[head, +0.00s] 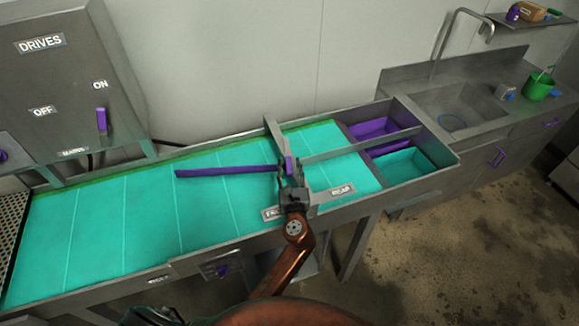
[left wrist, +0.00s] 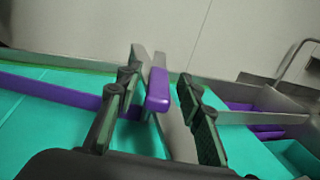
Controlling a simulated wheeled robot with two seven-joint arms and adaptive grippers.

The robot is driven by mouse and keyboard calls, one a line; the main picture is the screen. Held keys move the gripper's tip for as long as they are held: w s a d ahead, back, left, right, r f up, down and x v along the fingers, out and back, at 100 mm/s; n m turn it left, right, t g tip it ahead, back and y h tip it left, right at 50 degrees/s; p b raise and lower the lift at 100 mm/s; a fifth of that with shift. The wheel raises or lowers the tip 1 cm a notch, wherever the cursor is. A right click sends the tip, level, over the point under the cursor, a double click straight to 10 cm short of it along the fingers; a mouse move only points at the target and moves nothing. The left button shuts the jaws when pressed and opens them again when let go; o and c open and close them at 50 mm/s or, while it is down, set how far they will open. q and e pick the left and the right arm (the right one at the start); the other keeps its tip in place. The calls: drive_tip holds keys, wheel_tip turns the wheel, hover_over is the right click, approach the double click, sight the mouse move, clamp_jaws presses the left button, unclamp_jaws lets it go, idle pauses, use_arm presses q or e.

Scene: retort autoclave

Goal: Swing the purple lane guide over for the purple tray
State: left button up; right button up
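The purple lane guide (head: 225,171) is a long bar lying across the teal belt, reaching left from a purple upright handle (head: 289,165) near the metal divider. In the left wrist view the handle (left wrist: 158,90) stands between my two fingers, and the bar (left wrist: 60,92) runs off to the left. My left gripper (head: 291,178) is open around the handle, with gaps visible on both sides. Purple trays (head: 372,127) sit at the belt's right end, behind a teal tray (head: 410,163). My right gripper is not in view.
A metal divider (head: 325,153) runs along the belt's right part to the trays. A DRIVES cabinet (head: 60,75) with a purple switch stands at the back left. A sink counter (head: 470,105) with a green bucket (head: 538,86) is at the right. The left belt is clear.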

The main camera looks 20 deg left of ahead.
use_arm(q)
drive_tip(key=v, duration=1.2)
